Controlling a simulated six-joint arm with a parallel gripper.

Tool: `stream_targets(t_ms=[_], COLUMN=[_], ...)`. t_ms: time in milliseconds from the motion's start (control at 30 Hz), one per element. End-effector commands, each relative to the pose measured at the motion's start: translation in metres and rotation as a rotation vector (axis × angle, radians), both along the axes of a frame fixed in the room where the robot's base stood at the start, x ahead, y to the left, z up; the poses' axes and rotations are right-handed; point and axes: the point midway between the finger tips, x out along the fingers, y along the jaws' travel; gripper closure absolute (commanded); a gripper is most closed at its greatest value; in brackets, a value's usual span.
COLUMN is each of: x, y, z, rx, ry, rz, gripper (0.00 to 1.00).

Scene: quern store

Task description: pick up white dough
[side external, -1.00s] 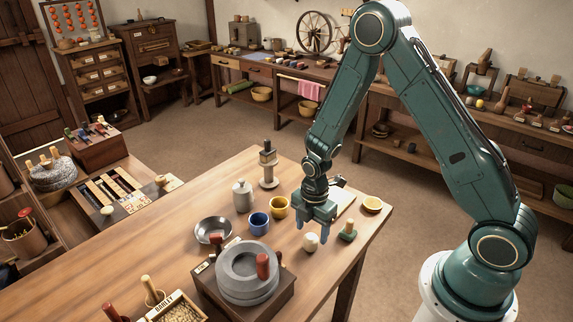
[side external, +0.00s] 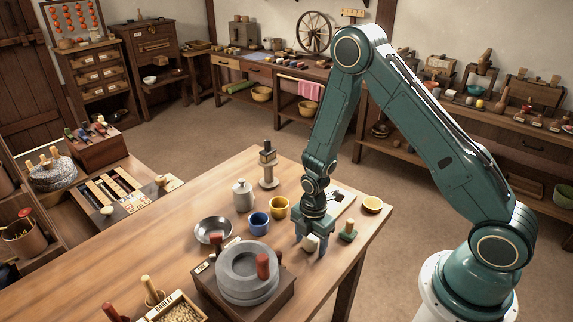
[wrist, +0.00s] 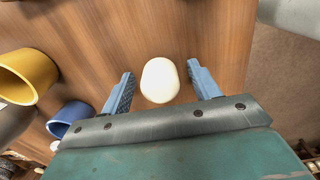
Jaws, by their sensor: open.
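The white dough (side external: 310,243) is a small pale rounded lump on the wooden table, near its right end. In the wrist view the dough (wrist: 160,80) lies between the two blue fingers, with a gap on each side. My gripper (side external: 311,247) is open and lowered around the dough. In the wrist view my gripper (wrist: 160,90) shows both fingertips apart, neither seen touching the dough.
A blue cup (side external: 259,223) and a yellow cup (side external: 279,207) stand left of my gripper. A green stamp-like block (side external: 348,232) stands close on the right. A grey quern (side external: 247,272) sits in front. A yellow bowl (side external: 372,204) is near the table's right edge.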

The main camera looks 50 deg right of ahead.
Motion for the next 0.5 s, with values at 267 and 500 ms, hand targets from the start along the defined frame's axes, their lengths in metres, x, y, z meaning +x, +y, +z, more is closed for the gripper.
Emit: stream_targets(t_ms=[267,500], x=[0.0,0.0001], y=[0.0,0.0], z=[0.0002,0.0003], rx=[0.0,0.0], ry=[0.0,0.0], rz=[0.0,0.0], gripper=[0.72,0.88])
